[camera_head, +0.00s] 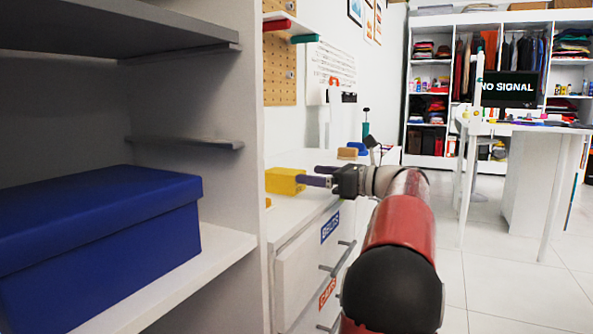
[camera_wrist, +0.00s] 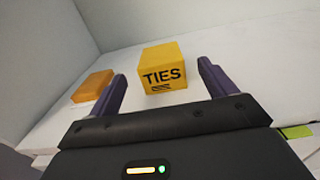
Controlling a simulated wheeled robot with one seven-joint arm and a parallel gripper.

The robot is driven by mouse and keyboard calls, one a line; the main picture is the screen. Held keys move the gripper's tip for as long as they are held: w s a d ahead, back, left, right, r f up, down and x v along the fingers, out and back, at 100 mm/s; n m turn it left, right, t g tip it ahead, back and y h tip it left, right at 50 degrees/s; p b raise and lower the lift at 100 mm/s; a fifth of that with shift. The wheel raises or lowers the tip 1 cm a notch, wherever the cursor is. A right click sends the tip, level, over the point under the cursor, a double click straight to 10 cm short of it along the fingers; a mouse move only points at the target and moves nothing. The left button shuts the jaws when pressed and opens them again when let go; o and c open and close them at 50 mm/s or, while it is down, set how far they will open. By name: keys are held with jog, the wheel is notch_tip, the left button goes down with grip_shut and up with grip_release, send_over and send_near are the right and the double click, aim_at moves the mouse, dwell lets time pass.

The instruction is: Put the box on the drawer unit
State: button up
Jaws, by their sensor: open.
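A yellow box (camera_head: 285,181) stands on the white top of the drawer unit (camera_head: 305,212), close to the wardrobe's side panel. In the wrist view the yellow box (camera_wrist: 163,68) reads "TIES" on the face towards me and appears to rest on the white surface. My gripper (camera_head: 314,175) is at the box's right side in the head view. In the wrist view my gripper (camera_wrist: 160,72) has its two purple fingers wide apart, with the box beyond and between them and gaps on both sides. The fingers do not appear to touch the box.
A flat orange box (camera_wrist: 92,86) lies left of the yellow box in the wrist view. A large blue box (camera_head: 100,245) sits on a wardrobe shelf at left. Brown and dark items (camera_head: 348,153) stand farther back on the unit. Floor at right is clear.

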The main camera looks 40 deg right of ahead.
jog(key=shift+v, duration=1.55)
